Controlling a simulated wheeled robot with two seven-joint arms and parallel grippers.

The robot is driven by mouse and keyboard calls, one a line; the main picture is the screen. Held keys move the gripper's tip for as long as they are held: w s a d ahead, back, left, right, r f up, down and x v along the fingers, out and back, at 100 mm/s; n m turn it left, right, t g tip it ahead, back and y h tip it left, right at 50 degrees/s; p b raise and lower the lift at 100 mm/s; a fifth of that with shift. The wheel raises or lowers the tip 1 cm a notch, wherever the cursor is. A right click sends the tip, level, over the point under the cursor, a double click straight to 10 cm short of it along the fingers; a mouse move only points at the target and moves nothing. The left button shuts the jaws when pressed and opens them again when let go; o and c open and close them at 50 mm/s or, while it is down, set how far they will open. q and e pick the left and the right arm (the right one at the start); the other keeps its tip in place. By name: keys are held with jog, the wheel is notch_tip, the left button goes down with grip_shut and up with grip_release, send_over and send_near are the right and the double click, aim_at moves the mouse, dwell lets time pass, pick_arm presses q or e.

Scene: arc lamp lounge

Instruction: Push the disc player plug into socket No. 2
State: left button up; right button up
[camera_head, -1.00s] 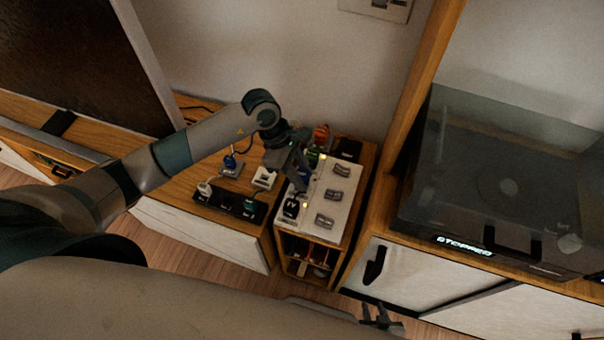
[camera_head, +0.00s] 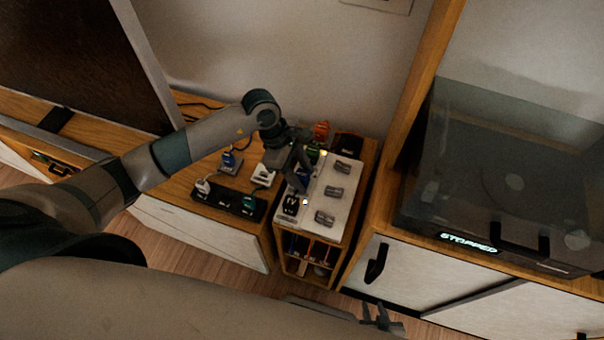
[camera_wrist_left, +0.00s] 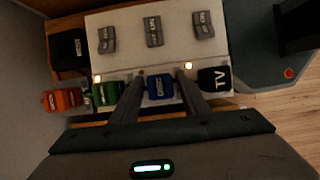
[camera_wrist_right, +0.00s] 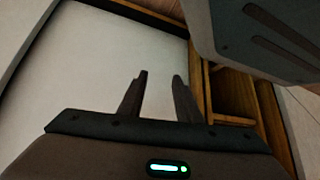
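A blue plug (camera_wrist_left: 159,88) sits in the pale socket board (camera_wrist_left: 128,57), between a green plug (camera_wrist_left: 106,93) and a black plug marked TV (camera_wrist_left: 214,79). The blue plug's label is too small to read. My left gripper (camera_wrist_left: 161,73) has its fingers on either side of the blue plug, with a visible gap on the right side; in the head view it is over the board (camera_head: 302,160). The disc player (camera_head: 500,180) shows STOPPED on its front. The socket numbers are not readable. My right gripper (camera_wrist_right: 159,74) is open and empty, low in front of the cabinet.
Three grey rocker switches (camera_wrist_left: 153,31) line the board, with two lit lamps. An orange plug (camera_wrist_left: 62,99) and a black box (camera_wrist_left: 68,50) stand at the board's end. A black strip (camera_head: 228,201) with other plugs lies to the left. A wooden post separates board and disc player.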

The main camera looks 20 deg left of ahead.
pick_arm(q)
jog(key=shift+o, duration=0.4)
jog(key=shift+a+r, duration=0.1)
jog(key=b+v, duration=0.2)
jog(key=v, duration=1.5)
dwell(0.5)
